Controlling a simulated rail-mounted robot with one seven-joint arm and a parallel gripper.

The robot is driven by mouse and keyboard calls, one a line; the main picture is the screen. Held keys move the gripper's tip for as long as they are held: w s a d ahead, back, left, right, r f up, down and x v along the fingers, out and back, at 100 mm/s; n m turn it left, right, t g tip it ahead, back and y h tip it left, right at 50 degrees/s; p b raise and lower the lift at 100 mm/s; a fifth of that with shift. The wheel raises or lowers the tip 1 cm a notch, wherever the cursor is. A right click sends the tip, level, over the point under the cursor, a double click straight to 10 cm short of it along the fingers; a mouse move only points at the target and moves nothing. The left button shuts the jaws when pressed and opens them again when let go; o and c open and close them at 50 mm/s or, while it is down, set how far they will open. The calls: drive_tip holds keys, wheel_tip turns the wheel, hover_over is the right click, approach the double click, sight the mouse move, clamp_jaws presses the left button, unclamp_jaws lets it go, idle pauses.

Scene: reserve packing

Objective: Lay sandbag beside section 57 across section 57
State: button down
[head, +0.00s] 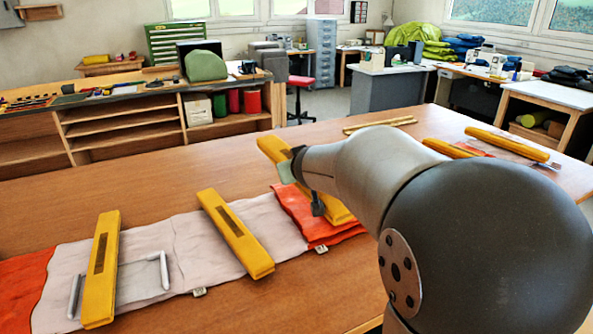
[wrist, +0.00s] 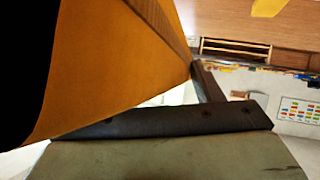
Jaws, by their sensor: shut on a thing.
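A long pale fabric strip (head: 185,240) with an orange end at the left and folded orange layers (head: 312,222) at its right end lies on the wooden table. Two yellow sandbags lie across it: one sandbag (head: 102,275) at the left over a thin metal frame, another sandbag (head: 235,235) near the middle. My gripper (head: 300,188) is shut on a third yellow sandbag (head: 340,211) at the folded orange end, partly hidden by my arm. The held sandbag fills the left of the wrist view (wrist: 110,70). I cannot tell whether it touches the fabric. No section number is readable.
More yellow sandbags (head: 508,144) lie at the right of the table, with orange and pale fabric by them. Thin wooden rods (head: 380,125) lie near the far edge. The table (head: 130,190) is bare behind the strip. Shelves (head: 120,120) stand beyond.

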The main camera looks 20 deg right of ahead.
drive_tip(key=shift+w+d, duration=0.1)
drive_tip(key=shift+w, duration=0.2)
drive_tip(key=shift+w+d, duration=0.45)
drive_tip(key=shift+w, duration=0.1)
drive_tip(key=w+d+f+m+p, duration=0.1)
drive_tip(key=w+d+f+p, duration=0.45)
drive_tip(key=w+d, duration=0.65)
drive_tip(key=shift+h, duration=0.3)
drive_tip(key=f+b, duration=0.3)
drive_tip(key=s+d+f+b, duration=0.1)
drive_tip(key=f+b, duration=0.5)
drive_tip(key=shift+s+d+b, duration=0.25)
drive_tip(key=shift+d+b, duration=0.05)
drive_tip(key=shift+d, duration=0.05)
